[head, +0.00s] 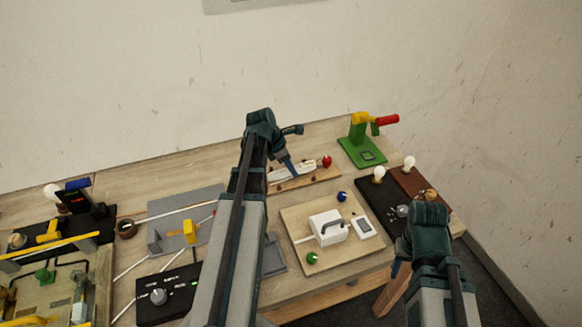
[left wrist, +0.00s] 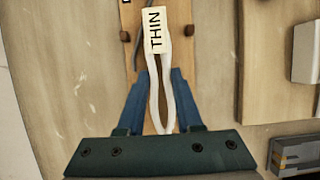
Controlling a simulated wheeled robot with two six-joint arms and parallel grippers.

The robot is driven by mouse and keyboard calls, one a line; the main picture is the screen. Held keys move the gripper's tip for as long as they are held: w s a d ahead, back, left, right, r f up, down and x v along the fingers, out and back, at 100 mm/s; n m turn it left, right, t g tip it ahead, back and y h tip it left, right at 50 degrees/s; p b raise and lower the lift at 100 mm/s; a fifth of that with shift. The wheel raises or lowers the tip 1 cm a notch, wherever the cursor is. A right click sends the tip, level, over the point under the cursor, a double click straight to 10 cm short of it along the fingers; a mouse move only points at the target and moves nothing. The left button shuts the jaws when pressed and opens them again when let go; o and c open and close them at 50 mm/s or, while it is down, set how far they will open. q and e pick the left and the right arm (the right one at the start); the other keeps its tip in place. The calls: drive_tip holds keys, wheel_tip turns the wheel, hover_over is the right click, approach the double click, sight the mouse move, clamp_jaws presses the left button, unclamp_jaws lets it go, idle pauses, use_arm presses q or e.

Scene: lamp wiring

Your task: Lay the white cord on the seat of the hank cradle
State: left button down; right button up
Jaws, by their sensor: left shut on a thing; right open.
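The white cord is a looped hank with a tag reading "THIN" (left wrist: 155,28); its two strands (left wrist: 153,92) run back between the blue fingers in the left wrist view. My left gripper (left wrist: 164,78) is shut on the hank. In the head view, my left gripper (head: 291,170) is low over a narrow wooden board with small pegs, apparently the hank cradle (head: 318,176), and the white cord (head: 306,170) shows beside the fingers. The board (left wrist: 134,62) lies under the tag. I cannot tell whether the cord touches it. My right gripper (head: 397,268) is open, away at the right.
A green stand with a red handle (head: 387,120) stands behind right. A pale board with a white switch box (head: 328,227) is in front. Bulb stands (head: 379,175) are at right; a black dial box (head: 158,297) is front left.

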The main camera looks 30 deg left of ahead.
use_arm(q)
drive_tip(key=shift+f+b, duration=0.45)
drive_tip(key=shift+f, duration=0.05)
idle(0.5)
drive_tip(key=c, duration=0.5)
unclamp_jaws()
drive_tip(key=p+v, duration=1.2)
drive_tip(key=v, duration=0.1)
drive_tip(key=shift+r+p, duration=0.4)
drive_tip(key=shift+s, duration=0.1)
